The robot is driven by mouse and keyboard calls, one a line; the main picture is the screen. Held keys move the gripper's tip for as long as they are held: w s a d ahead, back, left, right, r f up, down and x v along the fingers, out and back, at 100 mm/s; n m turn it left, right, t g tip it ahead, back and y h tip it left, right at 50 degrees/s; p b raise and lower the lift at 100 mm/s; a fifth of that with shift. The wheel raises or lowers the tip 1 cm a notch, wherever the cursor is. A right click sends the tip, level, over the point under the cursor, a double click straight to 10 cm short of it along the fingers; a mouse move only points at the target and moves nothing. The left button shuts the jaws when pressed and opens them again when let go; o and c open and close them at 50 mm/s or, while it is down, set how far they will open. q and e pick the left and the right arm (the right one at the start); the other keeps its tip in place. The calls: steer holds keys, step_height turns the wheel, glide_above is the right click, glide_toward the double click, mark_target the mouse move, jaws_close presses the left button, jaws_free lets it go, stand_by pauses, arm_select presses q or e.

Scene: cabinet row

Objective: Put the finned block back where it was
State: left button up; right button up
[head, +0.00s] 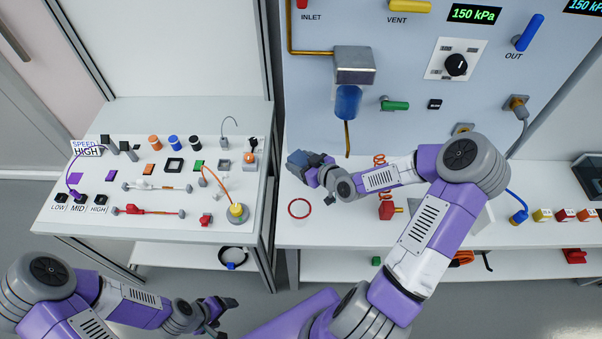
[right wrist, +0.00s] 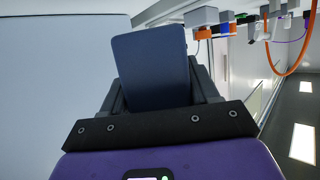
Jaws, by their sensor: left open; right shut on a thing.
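In the right wrist view the same block (right wrist: 152,68) sits between the two fingers and shows a flat, plain face. Fins cannot be made out in either view, so I cannot tell for sure that it is the finned block. My left gripper (head: 222,314) is open and empty, low in front of the left-hand worktop. The place the block came from cannot be told from these frames.
A blue cylinder (head: 348,101) under a metal cap and a brass pipe hang behind the right gripper. A red ring (head: 299,208) lies on the right worktop (head: 340,235). The left worktop (head: 60,215) holds many small parts, cables and sockets. A gap separates the worktops.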

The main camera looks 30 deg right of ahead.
step_height(320, 180, down, 4)
steer(key=shift+f+b, duration=0.1)
steer(key=shift+b, duration=0.6)
steer(key=shift+f+b, duration=0.45)
steer(key=shift+b, duration=0.1)
steer(key=shift+s, duration=0.15)
steer(key=o, duration=1.3)
steer(key=shift+f, duration=0.1)
